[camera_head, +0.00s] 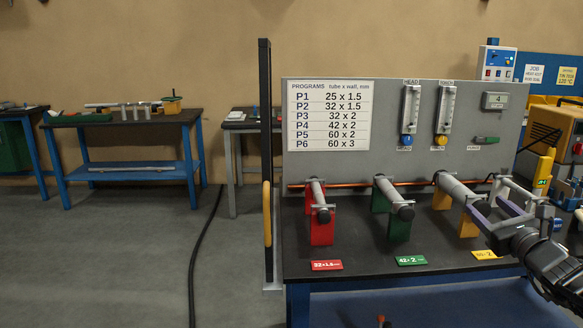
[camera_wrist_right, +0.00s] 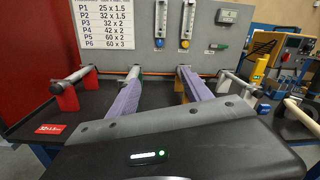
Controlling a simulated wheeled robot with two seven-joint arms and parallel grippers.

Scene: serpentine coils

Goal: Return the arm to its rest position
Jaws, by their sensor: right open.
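My right gripper (camera_head: 488,204) comes in from the right in the head view, in front of the right end of the bench. Its two purple-padded fingers are apart, and I see nothing held between them. In the wrist view the open fingers (camera_wrist_right: 158,80) point toward the grey panel. The yellow stand (camera_head: 468,220) with its grey tube (camera_head: 455,188) is close by the fingers in the head view; I cannot tell whether they touch. My left gripper is not in view.
A red stand (camera_head: 321,228) and a green stand (camera_head: 399,226) hold grey tubes on the dark bench (camera_head: 345,250). Behind them stands the panel (camera_head: 420,150) with the program chart (camera_head: 328,116). A black post (camera_head: 266,140) rises at left. Open floor (camera_head: 130,260) lies left.

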